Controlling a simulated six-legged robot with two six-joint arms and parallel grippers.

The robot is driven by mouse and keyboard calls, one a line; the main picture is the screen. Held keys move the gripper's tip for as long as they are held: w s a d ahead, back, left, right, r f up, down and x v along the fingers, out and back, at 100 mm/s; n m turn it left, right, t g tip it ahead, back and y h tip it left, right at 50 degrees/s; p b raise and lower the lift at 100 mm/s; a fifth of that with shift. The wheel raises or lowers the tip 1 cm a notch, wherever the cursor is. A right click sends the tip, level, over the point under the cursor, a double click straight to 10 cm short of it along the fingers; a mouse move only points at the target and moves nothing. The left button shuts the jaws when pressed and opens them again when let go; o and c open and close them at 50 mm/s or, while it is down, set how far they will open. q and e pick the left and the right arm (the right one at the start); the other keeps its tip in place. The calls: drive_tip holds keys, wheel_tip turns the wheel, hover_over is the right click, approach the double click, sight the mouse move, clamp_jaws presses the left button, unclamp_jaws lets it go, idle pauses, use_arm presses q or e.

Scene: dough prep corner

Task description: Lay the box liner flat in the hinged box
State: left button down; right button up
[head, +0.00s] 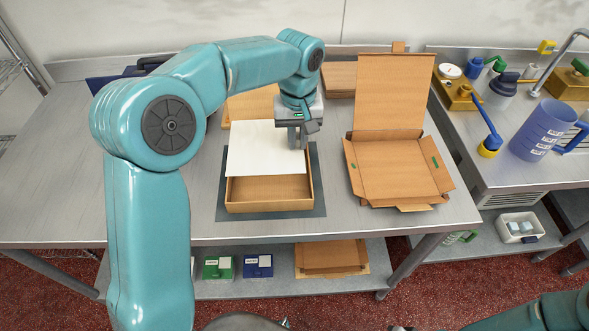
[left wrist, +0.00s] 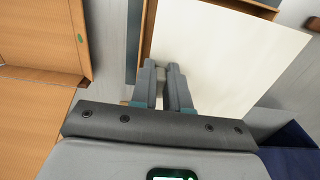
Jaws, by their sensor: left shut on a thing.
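The box liner is a white flat sheet (head: 262,150). My left gripper (head: 298,140) is shut on its right edge. The hinged box (head: 268,206) is a shallow brown tray on a dark grey mat; its front inside shows bare, and the liner hides the rest. A brown panel (head: 252,104) behind it looks like its raised lid. The liner lies over the rear part of the box; I cannot tell whether it touches the rim. In the left wrist view the fingers (left wrist: 162,86) close on the liner (left wrist: 225,55). Only a dark tip of my right gripper (head: 402,328) shows.
An open brown carton (head: 398,168) with its flaps spread stands to the right of the mat (head: 222,205). Flat brown boards (head: 339,78) lie at the back. A blue jug (head: 541,130) and bottles stand on the right counter. The table's front strip is clear.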

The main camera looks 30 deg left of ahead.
use_arm(q)
hover_over(298, 180)
wheel_tip(298, 180, down, 7)
drive_tip(key=shift+r, duration=0.2)
drive_tip(key=shift+s+a+f+p, duration=0.15)
drive_tip(key=shift+f+p, duration=0.15)
drive_tip(key=shift+f, duration=0.35)
drive_tip(key=f, duration=0.4)
drive_tip(key=shift+w, duration=0.3)
drive_tip(key=shift+f, duration=0.1)
drive_tip(key=shift+s, duration=0.15)
drive_tip(key=c, duration=1.5)
unclamp_jaws()
drive_tip(key=shift+f, duration=0.2)
drive_tip(key=shift+c, duration=0.2)
drive_tip(key=shift+o, duration=0.7)
drive_tip(key=shift+r, duration=0.1)
drive_tip(key=shift+r, duration=0.1)
